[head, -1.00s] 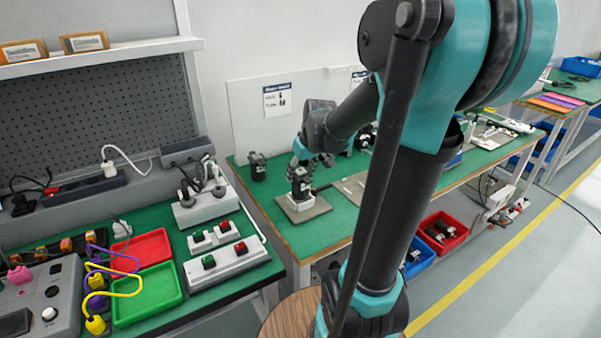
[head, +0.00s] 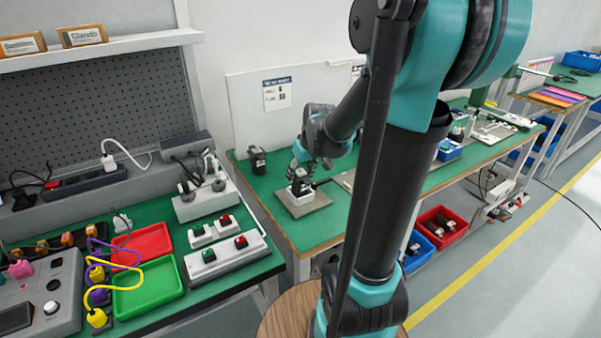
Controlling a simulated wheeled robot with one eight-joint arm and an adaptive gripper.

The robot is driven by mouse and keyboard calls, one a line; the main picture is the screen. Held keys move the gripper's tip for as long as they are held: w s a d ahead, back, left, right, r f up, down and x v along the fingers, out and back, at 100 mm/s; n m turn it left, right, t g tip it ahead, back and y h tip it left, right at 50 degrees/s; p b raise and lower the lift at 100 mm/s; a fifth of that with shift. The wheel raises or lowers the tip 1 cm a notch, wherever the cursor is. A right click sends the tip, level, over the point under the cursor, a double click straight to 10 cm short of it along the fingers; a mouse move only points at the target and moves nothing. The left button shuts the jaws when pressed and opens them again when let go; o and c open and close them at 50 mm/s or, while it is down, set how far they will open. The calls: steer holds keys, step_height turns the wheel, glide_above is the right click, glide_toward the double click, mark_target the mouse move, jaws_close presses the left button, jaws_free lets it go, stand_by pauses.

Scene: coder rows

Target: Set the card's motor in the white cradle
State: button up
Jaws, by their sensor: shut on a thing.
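The white cradle (head: 299,198) sits on a grey plate (head: 314,207) near the left end of the green bench. A dark motor (head: 299,187) stands upright at the cradle, its lower end at the cradle's opening; I cannot tell how deep it sits. My gripper (head: 301,172) is above it, pointing down and shut on the motor's top. The fingers are small here and partly merge with the dark motor. A card (head: 276,94) with a printed picture hangs on the white board behind the bench. Its details are too small to read.
Another dark motor (head: 257,160) stands at the bench's back left corner. A blue bin (head: 448,150) is farther right on the bench. A left table carries a red tray (head: 146,243), a green tray (head: 148,291) and switch boxes (head: 226,256). My arm hides part of the bench.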

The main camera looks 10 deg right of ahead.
steer(key=shift+f, duration=0.35)
stand_by(0.8)
steer(key=o, duration=1.3)
steer(key=shift+r, duration=0.1)
steer(key=v, duration=1.2)
